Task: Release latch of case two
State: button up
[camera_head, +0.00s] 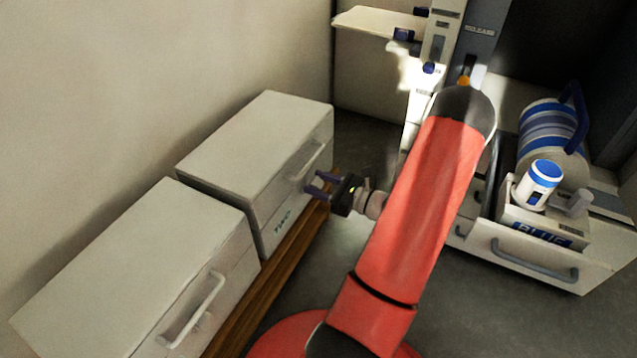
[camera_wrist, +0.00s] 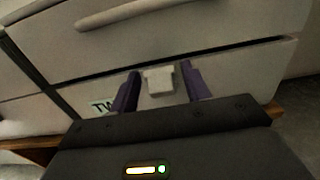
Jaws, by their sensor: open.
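Case two (camera_head: 262,140) is a light grey box with a "TWO" label on its front, standing on a wooden shelf against the wall. Its lid looks shut, and its handle also shows in the wrist view (camera_wrist: 135,14). The latch (camera_wrist: 159,80) is a small pale tab at the seam between lid and body. My gripper (camera_head: 316,184) is open in front of the case, its purple fingers (camera_wrist: 158,88) on either side of the latch. I cannot tell whether the fingers touch it. In the head view the latch is hidden behind the fingers.
A second grey case (camera_head: 140,270) with a handle stands nearer on the wooden shelf (camera_head: 290,250). At right, an open drawer (camera_head: 520,258) holds a box labelled "BLUE" and a white jar with a blue lid (camera_head: 542,178). Open floor lies between shelf and drawer.

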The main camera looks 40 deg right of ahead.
jog(key=shift+w+a, duration=0.1)
jog(key=shift+w, duration=0.15)
jog(key=shift+c, duration=0.2)
jog(key=c, duration=0.8)
